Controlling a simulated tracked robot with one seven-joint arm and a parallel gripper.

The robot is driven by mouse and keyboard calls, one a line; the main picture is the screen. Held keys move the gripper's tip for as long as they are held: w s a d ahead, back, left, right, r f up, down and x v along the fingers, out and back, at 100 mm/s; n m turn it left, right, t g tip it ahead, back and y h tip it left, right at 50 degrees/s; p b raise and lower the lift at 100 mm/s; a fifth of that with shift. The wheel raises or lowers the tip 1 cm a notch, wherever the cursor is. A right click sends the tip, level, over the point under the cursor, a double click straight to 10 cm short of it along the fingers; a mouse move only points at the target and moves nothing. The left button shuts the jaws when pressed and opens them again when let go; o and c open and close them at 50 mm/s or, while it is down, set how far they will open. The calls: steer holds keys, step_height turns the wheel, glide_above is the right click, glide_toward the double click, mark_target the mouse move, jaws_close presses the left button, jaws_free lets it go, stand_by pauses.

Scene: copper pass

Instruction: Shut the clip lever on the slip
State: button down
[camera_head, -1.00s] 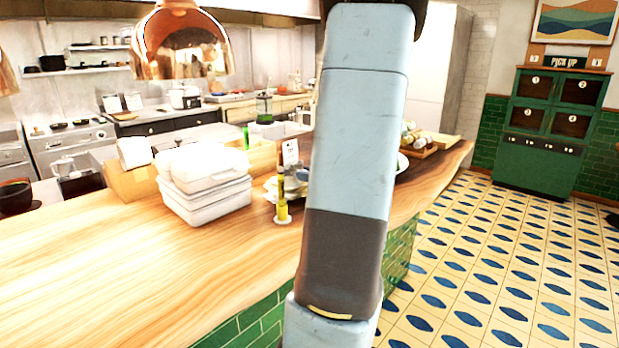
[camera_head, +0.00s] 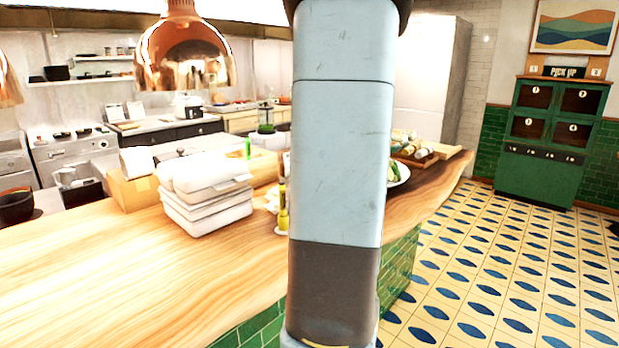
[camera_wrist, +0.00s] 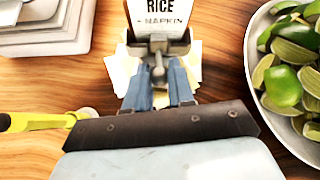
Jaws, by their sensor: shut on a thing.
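The slip (camera_wrist: 160,12), a white paper printed "RICE + NAPKIN", stands upright in a grey metal clip (camera_wrist: 180,42) at the top middle of the wrist view. The clip lever (camera_wrist: 158,70) is a grey stem with a rounded end, pointing toward me. My gripper (camera_wrist: 160,86) has two blue fingers, one on each side of the lever, shut on it. Pale papers or napkins (camera_wrist: 118,70) lie under and around the clip. In the head view my arm covers the slip, the clip and my gripper.
A bowl of limes (camera_wrist: 252,62) is close on the right. Stacked white boxes (camera_head: 205,215) stand on the wooden counter (camera_head: 120,270). A copper lamp (camera_head: 185,60) hangs above.

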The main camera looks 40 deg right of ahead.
steer(key=shift+w+r, duration=0.1)
steer(key=shift+r, duration=0.05)
steer(key=c, duration=1)
jaws_free()
steer(key=v, duration=1.3)
steer(key=shift+s+r, duration=0.1)
steer(key=shift+s, duration=0.3)
steer(key=shift+w+a, duration=0.1)
